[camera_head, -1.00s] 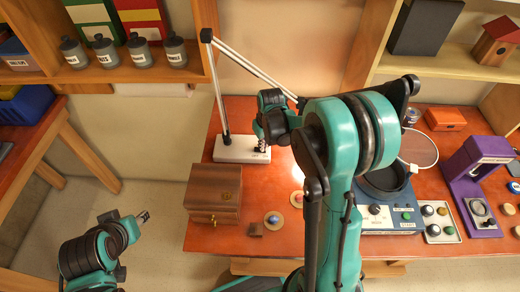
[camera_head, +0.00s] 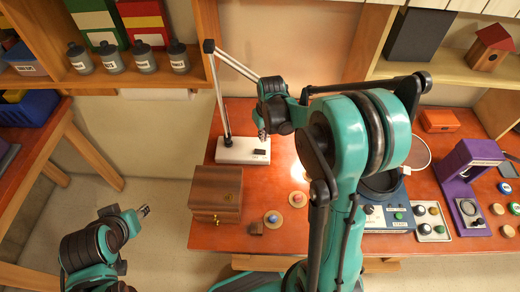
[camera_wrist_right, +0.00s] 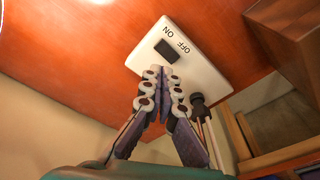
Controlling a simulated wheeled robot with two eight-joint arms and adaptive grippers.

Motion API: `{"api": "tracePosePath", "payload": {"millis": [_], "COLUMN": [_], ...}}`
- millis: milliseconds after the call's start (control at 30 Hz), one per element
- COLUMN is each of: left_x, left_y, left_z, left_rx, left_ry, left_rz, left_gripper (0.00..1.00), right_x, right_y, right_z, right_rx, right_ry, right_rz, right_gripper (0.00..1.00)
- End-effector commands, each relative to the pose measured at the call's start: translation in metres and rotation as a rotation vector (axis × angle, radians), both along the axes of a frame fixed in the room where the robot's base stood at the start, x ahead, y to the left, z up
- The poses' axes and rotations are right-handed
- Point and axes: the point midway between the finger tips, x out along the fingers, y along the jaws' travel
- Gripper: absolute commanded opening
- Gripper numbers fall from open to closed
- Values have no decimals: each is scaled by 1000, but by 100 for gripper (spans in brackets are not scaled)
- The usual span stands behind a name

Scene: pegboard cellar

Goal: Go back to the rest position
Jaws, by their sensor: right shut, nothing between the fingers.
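My right arm reaches over the workbench (camera_head: 290,240) in the head view. Its gripper (camera_head: 263,138) is shut and empty, just above the far end of the white lamp base (camera_head: 232,153). In the right wrist view, the shut fingertips (camera_wrist_right: 161,72) point at the white base (camera_wrist_right: 202,75), which has a black switch (camera_wrist_right: 168,50) marked OFF and ON. They look close to the switch; I cannot tell the exact gap. My left gripper (camera_head: 145,211) hangs over the floor left of the bench, too small to tell open or shut.
A blue device (camera_head: 388,218) and a purple device (camera_head: 460,185) stand to the right. Shelves with jars (camera_head: 143,57) line the back. Floor space is open at left.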

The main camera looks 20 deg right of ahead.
Motion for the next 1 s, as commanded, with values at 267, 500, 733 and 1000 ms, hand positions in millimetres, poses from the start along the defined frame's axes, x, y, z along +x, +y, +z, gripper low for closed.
{"api": "tracePosePath", "payload": {"millis": [267,500,733,1000], "left_x": [0,0,0,0], "left_y": [0,0,0,0], "left_z": [-1,-5,-33,-72], "left_rx": [0,0,0,0], "left_ry": [0,0,0,0], "left_rz": [0,0,0,0], "left_gripper": [40,40,40,40], "right_x": [0,-4,-36,-94], "right_y": [0,3,23,51], "right_z": [-1,2,18,27], "right_rx": [0,-2,-13,-15], "right_ry": [0,-10,-98,-249], "right_rz": [0,-1,-15,-40], "right_gripper": [0,0,0,0]}}
